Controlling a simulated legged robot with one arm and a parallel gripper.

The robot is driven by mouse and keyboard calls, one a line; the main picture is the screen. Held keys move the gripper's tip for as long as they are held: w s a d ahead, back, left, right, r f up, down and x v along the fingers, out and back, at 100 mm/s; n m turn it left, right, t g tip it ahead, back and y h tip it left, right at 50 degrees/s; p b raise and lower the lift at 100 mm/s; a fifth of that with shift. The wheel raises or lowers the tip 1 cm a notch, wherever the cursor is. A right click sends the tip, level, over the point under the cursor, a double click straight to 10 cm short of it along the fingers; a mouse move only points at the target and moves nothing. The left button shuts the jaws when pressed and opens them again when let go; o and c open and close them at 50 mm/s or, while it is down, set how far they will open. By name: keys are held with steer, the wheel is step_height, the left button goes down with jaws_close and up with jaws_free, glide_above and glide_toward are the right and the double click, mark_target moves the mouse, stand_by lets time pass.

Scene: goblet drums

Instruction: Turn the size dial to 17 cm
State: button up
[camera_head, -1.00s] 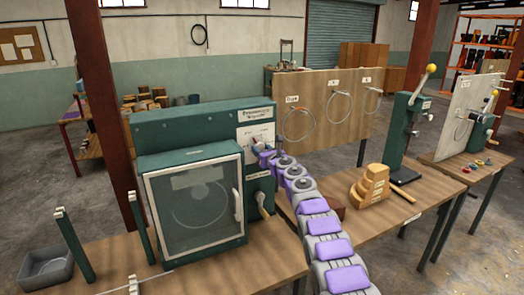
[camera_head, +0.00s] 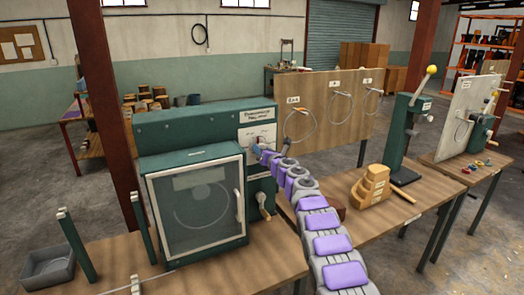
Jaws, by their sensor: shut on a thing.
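The green machine (camera_head: 160,131) stands on the wooden bench, with a glass-fronted door at its front. Its white dial panel (camera_head: 257,135) is at the upper right, below a label plate. My arm reaches in from the lower right. My gripper (camera_head: 257,151) is at the lower part of the panel, shut on what appears to be the size dial. The dial is mostly hidden by the gripper. The numbers on the panel are too small to read.
A crank handle (camera_head: 263,206) sticks out below the panel, close to my arm. A board with wire rings (camera_head: 330,105) stands behind to the right. Stepped wooden blocks (camera_head: 371,187) and a green lever press (camera_head: 405,140) stand on the right bench.

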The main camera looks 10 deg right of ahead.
steer(key=m+p, duration=0.1)
steer(key=m, duration=0.1)
steer(key=m+p, duration=0.1)
steer(key=m, duration=0.2)
steer(key=m+p, duration=0.2)
steer(key=shift+r+m, duration=0.25)
steer(key=shift+m, duration=0.05)
steer(key=shift+f, duration=0.1)
stand_by(0.3)
steer(key=o, duration=1.1)
steer(key=shift+d+f, duration=0.1)
steer(key=shift+d, duration=0.05)
steer(key=shift+c, duration=0.2)
